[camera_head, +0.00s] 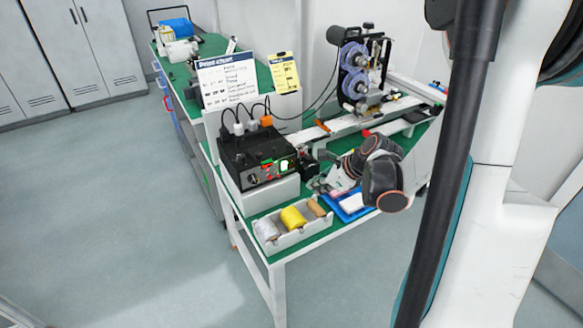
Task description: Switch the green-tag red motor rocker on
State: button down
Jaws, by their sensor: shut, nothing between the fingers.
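The black control box (258,158) sits on a white block at the near-left of the green bench. Its front face has a dial, small red parts (267,162) and a bright green patch (284,166). These are too small to tell which is the green-tag red motor rocker, or how it is set. My gripper (318,184) is shut and empty, low beside the right end of the box's front. My wrist links hide part of the bench behind it. I cannot tell whether the fingertips touch anything.
A white tray (290,240) with white, yellow and tan spools lies in front of the box. A blue tray (349,207) lies under my wrist. A coder machine with blue reels (356,70) stands behind. Plugs and cables top the box; a print chart (228,80) stands behind it.

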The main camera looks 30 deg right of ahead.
jog(key=w+f, duration=0.1)
jog(key=w, duration=0.7)
jog(key=shift+f+b, duration=0.15)
jog(key=shift+b, duration=0.25)
jog(key=shift+w+a, duration=0.1)
jog(key=shift+w, duration=0.1)
dwell(0.9)
jog(key=shift+w, duration=0.25)
jog(key=shift+w+f, duration=0.1)
jog(key=shift+w, duration=0.25)
dwell(0.7)
jog(key=shift+s, duration=0.2)
jog(key=shift+s, duration=0.55)
jog(key=shift+s, duration=0.15)
jog(key=shift+s+r, duration=0.2)
jog(key=shift+s, duration=0.6)
jog(key=shift+s+r, duration=0.15)
jog(key=shift+s, duration=0.6)
jog(key=shift+s+r, duration=0.2)
jog(key=shift+s, duration=0.6)
